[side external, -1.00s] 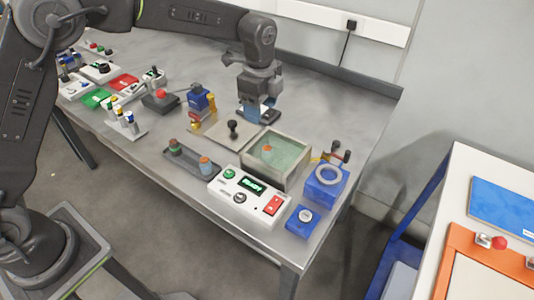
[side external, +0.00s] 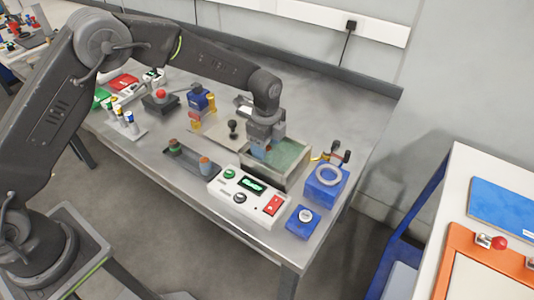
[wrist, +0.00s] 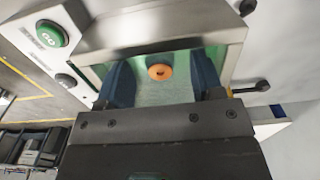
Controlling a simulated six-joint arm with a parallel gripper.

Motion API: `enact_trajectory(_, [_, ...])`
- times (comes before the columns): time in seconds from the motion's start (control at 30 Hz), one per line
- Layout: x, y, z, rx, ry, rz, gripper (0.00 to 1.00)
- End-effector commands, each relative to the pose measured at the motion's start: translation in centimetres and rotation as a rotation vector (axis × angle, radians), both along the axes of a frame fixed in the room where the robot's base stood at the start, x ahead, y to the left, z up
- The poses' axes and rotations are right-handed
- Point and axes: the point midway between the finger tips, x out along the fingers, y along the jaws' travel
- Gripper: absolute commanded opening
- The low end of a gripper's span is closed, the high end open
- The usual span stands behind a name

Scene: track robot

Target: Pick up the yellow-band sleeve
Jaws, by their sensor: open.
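An orange ring-topped sleeve (wrist: 159,72) with a dark hole stands between the fingers, inside the box with the pale green floor. I cannot make out a yellow band on it. Its top looks orange, and its sides are hidden. Small yellow parts (side external: 211,103) show beside a blue block at the middle of the table; I cannot tell what they are.
A white control box (side external: 248,197) with a green button stands in front of the glass box. A tray (side external: 188,160) holds green- and orange-topped pieces to the left. A blue box with a grey ring (side external: 328,175) stands to the right.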

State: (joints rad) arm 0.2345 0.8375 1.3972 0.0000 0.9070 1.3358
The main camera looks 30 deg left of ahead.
Motion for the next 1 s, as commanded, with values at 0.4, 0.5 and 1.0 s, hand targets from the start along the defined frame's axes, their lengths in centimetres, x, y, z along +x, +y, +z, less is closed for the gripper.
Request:
enact_trajectory(0.4, [0.0,-0.2,-3.1,0.001,-0.002,0.001,0.61])
enact_trajectory(0.5, [0.0,-0.2,-3.1,0.001,-0.002,0.001,0.54])
enact_trajectory(1.0, [0.0,-0.2,-3.0,0.001,-0.001,0.001,0.06])
